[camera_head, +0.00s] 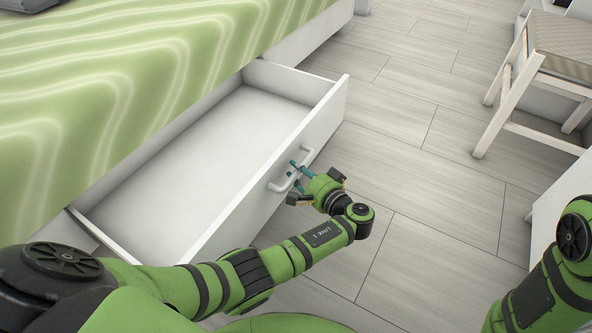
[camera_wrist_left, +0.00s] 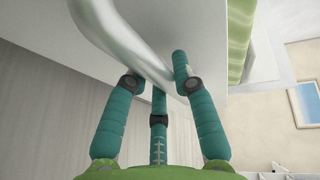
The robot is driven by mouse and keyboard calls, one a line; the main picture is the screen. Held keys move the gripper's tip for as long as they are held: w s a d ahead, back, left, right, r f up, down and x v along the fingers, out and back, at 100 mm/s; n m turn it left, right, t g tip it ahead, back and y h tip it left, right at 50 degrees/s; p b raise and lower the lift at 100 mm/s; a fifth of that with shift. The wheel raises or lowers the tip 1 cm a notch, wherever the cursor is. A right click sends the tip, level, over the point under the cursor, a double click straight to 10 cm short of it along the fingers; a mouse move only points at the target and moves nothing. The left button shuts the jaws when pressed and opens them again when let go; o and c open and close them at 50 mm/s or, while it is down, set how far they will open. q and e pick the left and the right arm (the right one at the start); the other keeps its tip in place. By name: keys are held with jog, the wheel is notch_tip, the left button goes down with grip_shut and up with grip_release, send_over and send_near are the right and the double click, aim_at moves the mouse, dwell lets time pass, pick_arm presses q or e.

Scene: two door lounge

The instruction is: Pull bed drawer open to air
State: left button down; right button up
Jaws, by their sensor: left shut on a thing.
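The white bed drawer (camera_head: 208,130) is pulled well out from under the bed and its inside looks empty. A curved metal handle (camera_head: 291,172) is on its front panel; it also shows large in the left wrist view (camera_wrist_left: 118,34). My left gripper (camera_head: 297,171) is at the handle, with its teal fingers (camera_wrist_left: 157,85) around the bar. It is shut on the handle. My right arm (camera_head: 548,283) shows at the lower right, but its gripper is outside the picture.
The bed (camera_head: 130,85) with a green wavy cover is above the drawer. A white chair (camera_head: 545,75) with a woven seat stands at the upper right. A white furniture side (camera_head: 555,205) is at the right edge. The plank floor (camera_head: 420,170) between is clear.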

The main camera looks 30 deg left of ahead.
pick_arm(q)
jog(key=c, duration=1)
grip_release()
jog(key=v, duration=0.7)
jog(key=shift+d, duration=0.25)
jog(key=shift+s, duration=0.15)
